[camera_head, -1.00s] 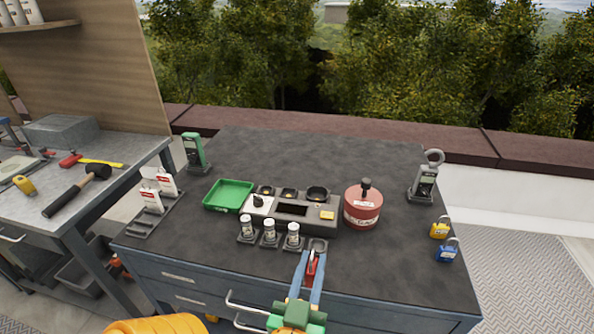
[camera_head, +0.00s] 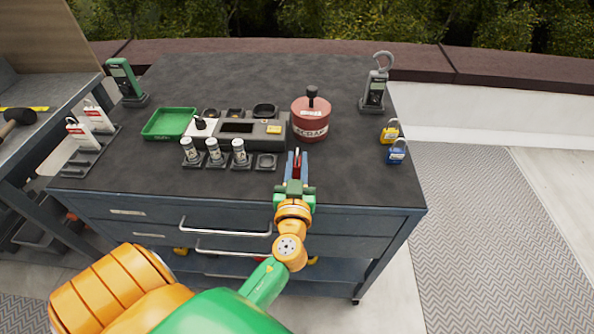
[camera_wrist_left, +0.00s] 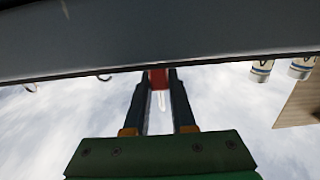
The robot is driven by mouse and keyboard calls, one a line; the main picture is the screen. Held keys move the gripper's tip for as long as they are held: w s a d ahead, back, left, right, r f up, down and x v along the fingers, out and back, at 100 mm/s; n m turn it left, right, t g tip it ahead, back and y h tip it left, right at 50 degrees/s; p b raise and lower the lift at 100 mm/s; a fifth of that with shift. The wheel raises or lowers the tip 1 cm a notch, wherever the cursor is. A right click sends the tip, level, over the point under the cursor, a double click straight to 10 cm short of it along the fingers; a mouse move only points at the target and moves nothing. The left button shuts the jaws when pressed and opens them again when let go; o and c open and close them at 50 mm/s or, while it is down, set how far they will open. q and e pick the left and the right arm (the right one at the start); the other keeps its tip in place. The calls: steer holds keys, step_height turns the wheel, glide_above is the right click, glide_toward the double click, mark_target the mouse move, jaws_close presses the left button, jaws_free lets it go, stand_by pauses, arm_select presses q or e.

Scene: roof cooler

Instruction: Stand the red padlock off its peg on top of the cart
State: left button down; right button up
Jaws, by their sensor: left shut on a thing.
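My left gripper (camera_head: 297,165) is over the front part of the cart top (camera_head: 345,165), shut on the red padlock (camera_head: 297,157). In the left wrist view, the red padlock (camera_wrist_left: 159,78) shows between the fingertips (camera_wrist_left: 158,85), with its pale shackle pointing down the picture toward the sky. The cart's grey edge (camera_wrist_left: 150,45) crosses the top of that view. I cannot tell whether the padlock touches the cart top. The padlock's lower part is mostly hidden by the fingers in the head view. My right gripper is not in view.
An empty holder (camera_head: 267,161) and several white-capped vials (camera_head: 214,151) stand left of the gripper. A red canister (camera_head: 311,122) is just behind it. A yellow padlock (camera_head: 389,133) and blue padlock (camera_head: 396,153) stand right. Bare cart top lies between them.

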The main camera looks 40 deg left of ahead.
arm_select(q)
steer(key=shift+f, duration=0.25)
steer(key=c, duration=0.8)
jaws_free()
steer(key=shift+f, duration=0.1)
steer(key=shift+o, duration=0.2)
